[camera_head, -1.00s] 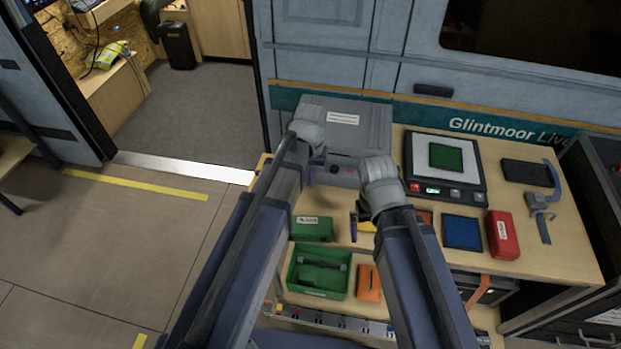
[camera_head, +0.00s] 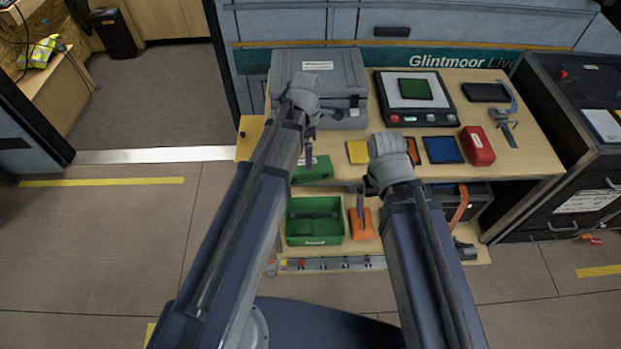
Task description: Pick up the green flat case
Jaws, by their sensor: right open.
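A green flat square (camera_head: 415,89) lies on the light plate of a black device (camera_head: 447,113) at the back of the table. A thicker green case with a white label (camera_head: 313,171) lies near the table's front edge, partly behind my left arm. My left gripper (camera_head: 309,152) hangs just above or behind this case; its jaws are too small to read. My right gripper (camera_head: 361,208) is open and points down in front of the table edge, over the lower shelf side, apart from both green things. Its fingers are seen edge-on.
A grey hard case (camera_head: 345,75) stands at the back left. Yellow (camera_head: 358,152), blue (camera_head: 443,150) and red (camera_head: 478,146) cases lie along the table. A green tray (camera_head: 340,225) and an orange item (camera_head: 362,232) sit on the lower shelf. A black cabinet (camera_head: 535,150) stands right.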

